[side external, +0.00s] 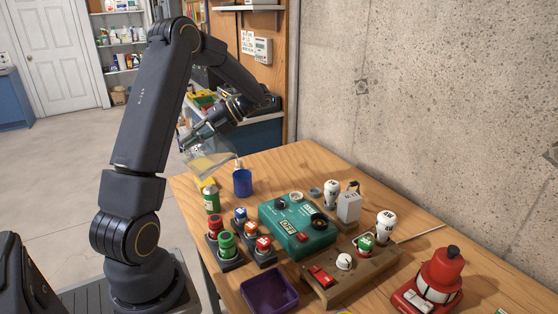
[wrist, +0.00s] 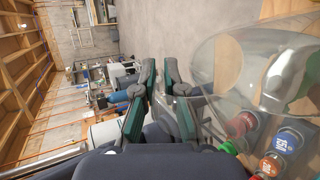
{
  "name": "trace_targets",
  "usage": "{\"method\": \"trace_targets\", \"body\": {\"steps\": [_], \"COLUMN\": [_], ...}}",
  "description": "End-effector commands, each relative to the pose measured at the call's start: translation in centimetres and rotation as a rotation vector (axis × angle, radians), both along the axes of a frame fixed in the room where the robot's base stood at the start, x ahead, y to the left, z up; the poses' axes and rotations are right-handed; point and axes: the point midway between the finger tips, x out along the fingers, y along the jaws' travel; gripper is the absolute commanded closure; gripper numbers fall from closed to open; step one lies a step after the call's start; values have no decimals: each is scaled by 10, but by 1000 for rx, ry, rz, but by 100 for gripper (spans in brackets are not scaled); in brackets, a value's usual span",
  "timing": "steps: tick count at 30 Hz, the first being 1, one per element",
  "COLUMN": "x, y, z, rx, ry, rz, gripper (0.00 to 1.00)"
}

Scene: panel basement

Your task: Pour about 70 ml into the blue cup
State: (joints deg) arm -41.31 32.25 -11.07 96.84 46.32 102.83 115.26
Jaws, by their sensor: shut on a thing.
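A clear jug (side external: 205,150) with yellowish liquid in its lower part is held tilted at the far left end of the table, its lower end towards the blue cup. The blue cup (side external: 242,183) stands upright on the table, just right of and below the jug. A small pale shape shows above the cup's rim; I cannot tell if it is liquid or something behind. My gripper (side external: 192,140) is shut on the jug. In the wrist view the clear jug (wrist: 235,75) fills the right side, beside my gripper's fingers (wrist: 157,103). The cup's inside is hidden.
A green cylinder (side external: 212,201) stands in front of the cup. Push buttons (side external: 226,243), a teal box (side external: 297,232), a wooden board with switches (side external: 350,270), a purple tray (side external: 269,290) and a red lamp (side external: 440,275) crowd the table. A concrete wall (side external: 430,100) rises behind.

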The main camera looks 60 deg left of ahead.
Motion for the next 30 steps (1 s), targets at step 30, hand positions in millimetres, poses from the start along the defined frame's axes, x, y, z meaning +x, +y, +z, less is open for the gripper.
{"method": "trace_targets", "body": {"steps": [30], "x": [1], "y": [-1], "z": [2], "rx": [-4], "ry": [45], "rz": [1], "gripper": [100]}}
